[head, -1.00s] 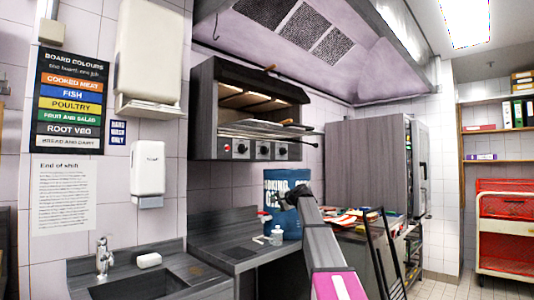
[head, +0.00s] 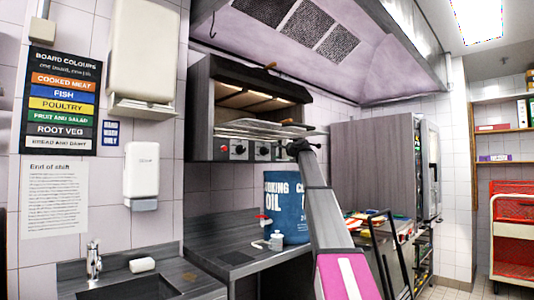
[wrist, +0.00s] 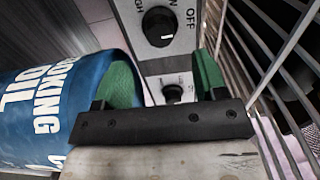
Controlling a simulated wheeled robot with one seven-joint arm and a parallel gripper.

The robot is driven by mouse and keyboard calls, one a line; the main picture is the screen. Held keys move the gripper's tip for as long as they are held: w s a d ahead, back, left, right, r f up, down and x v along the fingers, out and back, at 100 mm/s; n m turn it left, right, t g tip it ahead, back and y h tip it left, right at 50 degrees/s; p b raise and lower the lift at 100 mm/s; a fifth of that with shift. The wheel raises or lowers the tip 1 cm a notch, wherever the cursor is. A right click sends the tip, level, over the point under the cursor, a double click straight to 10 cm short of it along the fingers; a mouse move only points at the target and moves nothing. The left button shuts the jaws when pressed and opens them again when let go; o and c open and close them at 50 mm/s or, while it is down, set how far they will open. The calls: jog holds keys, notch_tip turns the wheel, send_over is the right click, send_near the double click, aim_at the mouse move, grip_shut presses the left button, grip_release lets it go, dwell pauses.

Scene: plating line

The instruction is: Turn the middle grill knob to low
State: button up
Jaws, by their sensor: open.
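The grill (head: 205,120) hangs on the wall, with dark knobs along its front panel. The left knob (head: 240,149) and middle knob (head: 264,150) show in the head view; my arm covers the panel's right end. My gripper (head: 303,147) is in front of that end, small and dark there. In the wrist view my green fingers (wrist: 165,78) are open and empty. A large knob (wrist: 159,27) lies beyond them, by HIGH and OFF lettering, its white mark toward the picture's bottom. A smaller knob (wrist: 172,94) shows between the fingers, apparently untouched. I cannot tell which wrist-view knob is the middle one.
A blue cooking oil drum (head: 287,195) stands on the counter below the grill; it fills the left of the wrist view (wrist: 55,110). Wire rack bars (wrist: 262,75) run close on the right.

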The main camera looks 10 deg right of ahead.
aim_at(267, 151)
jog(key=x, duration=0.7)
jog(key=c, duration=0.9)
